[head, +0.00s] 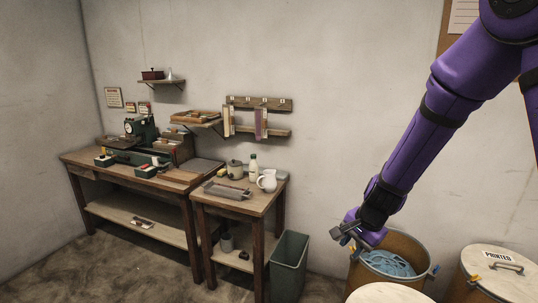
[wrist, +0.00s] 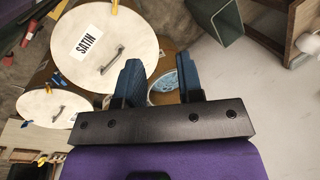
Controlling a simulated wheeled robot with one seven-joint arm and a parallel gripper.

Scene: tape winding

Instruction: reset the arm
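My purple arm reaches down from the upper right of the head view, extended toward the open drum. My gripper (head: 348,234) is at its lower end, over the left rim side of the open drum (head: 419,248). In the wrist view the two blue fingers of my gripper (wrist: 161,77) stand well apart, with nothing held between them. Light blue coiled tape (head: 388,263) lies inside the open drum. In the wrist view part of that tape (wrist: 163,88) shows beyond and between the fingers.
A drum lid marked PRINTED (head: 497,266) is at the right. A lid marked SATIN (wrist: 106,45) is close by in the wrist view. A grey-green bin (head: 289,267) stands left of the drums, beside a wooden table (head: 262,205). A workbench (head: 80,158) is farther left. Open floor lies in front.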

